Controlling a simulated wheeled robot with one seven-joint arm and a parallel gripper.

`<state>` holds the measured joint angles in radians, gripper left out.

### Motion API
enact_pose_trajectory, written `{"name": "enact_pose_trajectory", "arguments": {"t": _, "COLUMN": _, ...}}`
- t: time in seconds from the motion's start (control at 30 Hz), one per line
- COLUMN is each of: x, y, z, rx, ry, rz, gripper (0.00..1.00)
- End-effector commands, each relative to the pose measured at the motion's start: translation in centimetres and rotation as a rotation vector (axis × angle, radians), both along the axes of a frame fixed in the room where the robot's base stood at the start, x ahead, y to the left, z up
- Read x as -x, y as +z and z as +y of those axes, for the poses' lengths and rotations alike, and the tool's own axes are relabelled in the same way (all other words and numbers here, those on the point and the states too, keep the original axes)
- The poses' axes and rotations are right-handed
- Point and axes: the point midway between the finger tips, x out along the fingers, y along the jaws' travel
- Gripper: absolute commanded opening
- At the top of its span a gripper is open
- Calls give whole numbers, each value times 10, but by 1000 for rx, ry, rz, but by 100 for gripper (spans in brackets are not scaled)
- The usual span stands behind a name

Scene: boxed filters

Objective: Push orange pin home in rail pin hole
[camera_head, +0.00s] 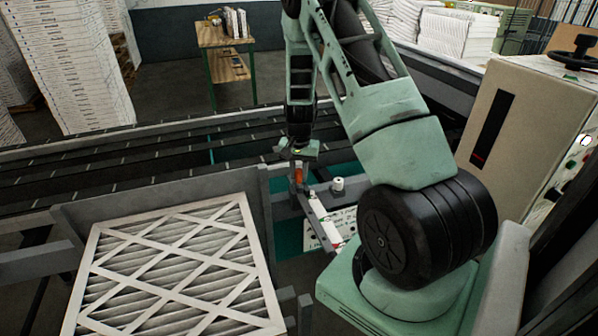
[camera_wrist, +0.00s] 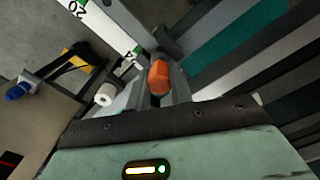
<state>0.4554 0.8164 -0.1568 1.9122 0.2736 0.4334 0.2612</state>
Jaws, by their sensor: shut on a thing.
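The orange pin (camera_wrist: 158,77) stands between the two fingers of my gripper (camera_wrist: 162,98) in the wrist view. In the head view the pin (camera_head: 299,175) shows as a small orange patch just below my gripper (camera_head: 298,168), which points down at the grey rail (camera_head: 285,212). My gripper is shut on the pin. The rail pin hole is hidden by the gripper and the pin, so how deep the pin sits cannot be told.
A white knob (camera_head: 338,184) stands right of the gripper, near a white ruled strip (camera_head: 322,222). A pleated filter (camera_head: 180,270) lies at front left. The dark conveyor (camera_head: 120,178) runs behind. A beige cabinet (camera_head: 525,125) stands at right.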

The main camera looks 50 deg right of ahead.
Motion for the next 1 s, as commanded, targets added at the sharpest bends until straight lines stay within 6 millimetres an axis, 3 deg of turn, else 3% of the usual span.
{"name": "enact_pose_trajectory", "arguments": {"t": 0.6, "x": 0, "y": -16, "z": 0, "rx": 0, "ry": 0, "rz": 0, "gripper": 0}}
{"name": "enact_pose_trajectory", "arguments": {"t": 0.63, "x": 0, "y": -14, "z": 0, "rx": 0, "ry": 0, "rz": 0, "gripper": 30}}
{"name": "enact_pose_trajectory", "arguments": {"t": 0.7, "x": 0, "y": -14, "z": 0, "rx": 0, "ry": 0, "rz": 0, "gripper": 47}}
{"name": "enact_pose_trajectory", "arguments": {"t": 1.0, "x": 0, "y": -13, "z": 0, "rx": 1, "ry": 0, "rz": 0, "gripper": 47}}
